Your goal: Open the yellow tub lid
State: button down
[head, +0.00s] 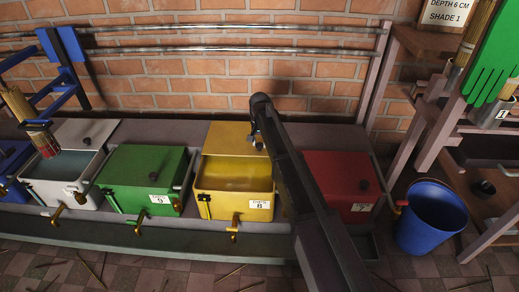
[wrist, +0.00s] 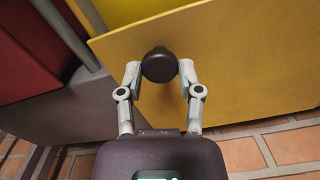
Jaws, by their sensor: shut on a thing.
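The yellow tub (head: 222,205) stands in the row, between the green and red tubs, with a label reading 8 on its front. Its flat yellow lid (head: 228,137) lies toward the wall side, and the front part of the tub is uncovered, showing a yellowish inside. The lid also fills much of the wrist view (wrist: 235,65). My gripper (head: 258,144) is at the lid's right part. In the wrist view, its two fingers (wrist: 159,72) are closed on either side of the lid's dark round knob (wrist: 159,64). The arm hides part of the tub's right side.
The green tub (head: 145,165) and red tub (head: 338,172) have their lids on. The white tub (head: 60,190) at left stands open. A brick wall with metal rails (head: 230,50) is behind. A blue bucket (head: 428,225) stands at right, beside wooden shelving.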

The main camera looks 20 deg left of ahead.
jog(key=shift+c, duration=1.3)
grip_release()
jog(key=s+d, duration=0.2)
jog(key=s, duration=0.7)
jog(key=s+d, duration=0.3)
jog(key=s, duration=0.6)
notch_tip(320, 180, up, 14)
jog(key=p, duration=1.4)
jog(key=w+d+r+p, duration=0.1)
jog(key=d+r+p, duration=0.7)
jog(key=r+p, duration=0.1)
jog(key=shift+d+r, duration=0.15)
jog(key=shift+r, duration=0.05)
jog(key=shift+d, duration=0.1)
